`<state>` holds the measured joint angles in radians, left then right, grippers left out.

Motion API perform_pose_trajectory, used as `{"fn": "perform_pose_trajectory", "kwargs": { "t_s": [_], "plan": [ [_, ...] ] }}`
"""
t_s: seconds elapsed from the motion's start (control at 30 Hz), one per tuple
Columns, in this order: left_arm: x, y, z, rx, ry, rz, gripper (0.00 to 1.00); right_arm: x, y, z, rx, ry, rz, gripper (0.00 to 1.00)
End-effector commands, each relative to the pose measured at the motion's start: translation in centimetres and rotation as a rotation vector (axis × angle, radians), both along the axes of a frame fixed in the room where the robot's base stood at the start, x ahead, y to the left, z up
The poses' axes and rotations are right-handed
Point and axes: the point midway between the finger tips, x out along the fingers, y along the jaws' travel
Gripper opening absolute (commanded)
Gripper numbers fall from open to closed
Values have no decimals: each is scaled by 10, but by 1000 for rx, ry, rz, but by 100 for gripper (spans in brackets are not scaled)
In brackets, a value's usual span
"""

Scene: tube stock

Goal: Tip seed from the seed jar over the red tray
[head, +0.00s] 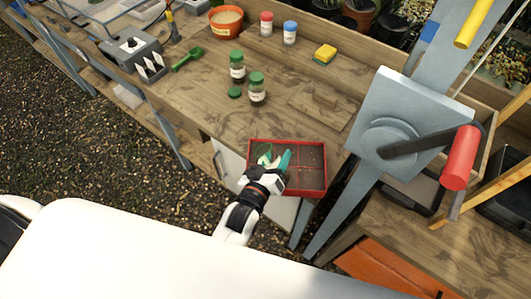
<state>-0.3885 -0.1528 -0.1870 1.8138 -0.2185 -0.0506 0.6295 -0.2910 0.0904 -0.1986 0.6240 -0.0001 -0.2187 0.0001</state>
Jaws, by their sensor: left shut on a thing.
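The red tray (316,189) sits at the bench's front edge. It has divided compartments with dark brown contents. My left gripper (270,164) is over the tray's left part, shut on a small glassy, greenish thing (263,152) that looks like the seed jar. The gripper hides much of it, and I cannot make out its mouth, its tilt or any falling seed. A loose green lid (235,92) lies on the bench behind. Two labelled jars with green lids, a farther one (237,68) and a nearer one (257,90), stand beside it. My right gripper is out of view.
A green scoop (187,59), an orange tub (226,22), red-capped (266,24) and blue-capped (290,33) jars and a yellow sponge (325,53) are at the back. A grey metal stand with a red-handled lever (459,158) rises to the right.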

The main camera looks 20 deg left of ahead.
Motion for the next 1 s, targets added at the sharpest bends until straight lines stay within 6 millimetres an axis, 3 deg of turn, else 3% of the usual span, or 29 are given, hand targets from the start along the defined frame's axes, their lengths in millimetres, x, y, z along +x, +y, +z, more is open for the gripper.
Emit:
{"fn": "perform_pose_trajectory", "kwargs": {
  "t_s": [0.17, 0.4, 0.6, 1.0],
  "plan": [
    [0, -6, -6, -79, 29, -3, 23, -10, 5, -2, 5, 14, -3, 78],
    [-6, -21, -27, -376, 134, -2, 23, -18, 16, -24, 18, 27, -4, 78],
    [-7, -26, -41, -563, 203, 1, 23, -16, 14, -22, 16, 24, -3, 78],
    [-9, -29, -50, -683, 246, 2, 23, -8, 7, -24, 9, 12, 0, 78]
  ]
}}
